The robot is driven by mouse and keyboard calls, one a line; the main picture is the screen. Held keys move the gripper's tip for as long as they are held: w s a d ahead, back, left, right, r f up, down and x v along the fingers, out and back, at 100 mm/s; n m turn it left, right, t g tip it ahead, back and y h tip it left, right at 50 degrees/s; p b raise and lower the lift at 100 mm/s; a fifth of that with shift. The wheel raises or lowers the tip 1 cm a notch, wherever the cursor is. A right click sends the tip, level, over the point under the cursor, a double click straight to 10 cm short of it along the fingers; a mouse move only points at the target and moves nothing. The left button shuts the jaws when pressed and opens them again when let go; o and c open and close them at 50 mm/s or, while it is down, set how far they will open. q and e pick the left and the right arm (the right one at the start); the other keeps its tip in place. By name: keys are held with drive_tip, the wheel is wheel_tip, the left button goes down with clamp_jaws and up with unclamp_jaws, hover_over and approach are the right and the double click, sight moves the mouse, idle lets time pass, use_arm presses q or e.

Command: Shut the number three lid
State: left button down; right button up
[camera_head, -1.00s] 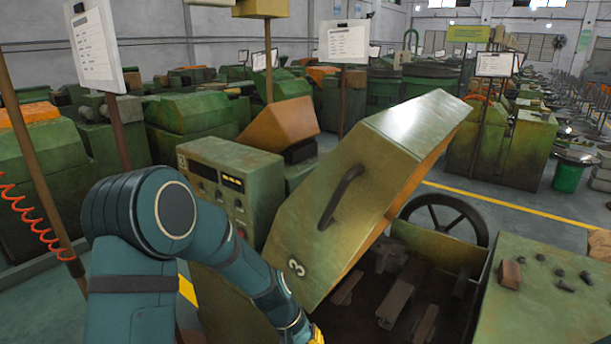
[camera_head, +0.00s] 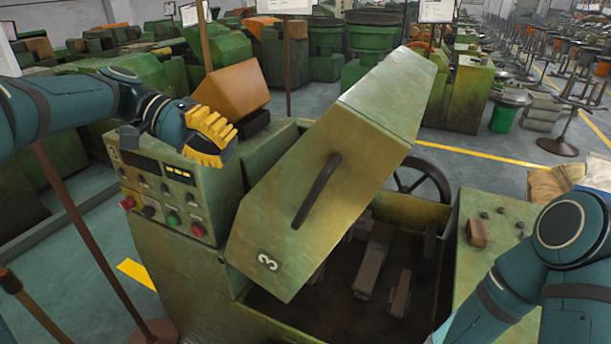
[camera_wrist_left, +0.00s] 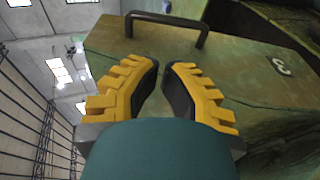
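The number three lid (camera_head: 340,150) is a worn green metal cover. It stands raised and tilted over its machine's open bin (camera_head: 345,290), with loose metal pieces inside. Its dark bar handle (camera_head: 318,190) and white "3" (camera_head: 268,260) face me. My left gripper (camera_head: 212,135) is above the control box, left of the lid and apart from it. In the left wrist view, its yellow fingers (camera_wrist_left: 165,72) are close together with only a narrow gap and nothing between them. The lid (camera_wrist_left: 225,60) and handle (camera_wrist_left: 165,22) show beyond the fingertips. My right gripper is out of view.
The control box (camera_head: 165,185) with buttons stands left of the lid. An orange-brown box-shaped part (camera_head: 232,90) is behind my left gripper. A handwheel (camera_head: 420,180) is behind the bin. A brown block (camera_head: 477,233) sits on the right-hand top. My right arm is at the lower right.

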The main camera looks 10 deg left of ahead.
sight(299, 188)
use_arm(q)
drive_tip(key=x, duration=1.2)
drive_tip(key=shift+s+d+f, duration=0.2)
drive_tip(key=shift+d+f, duration=0.05)
drive_tip(key=shift+f, duration=0.05)
drive_tip(key=shift+d+f, duration=0.1)
drive_tip(key=shift+d, duration=0.05)
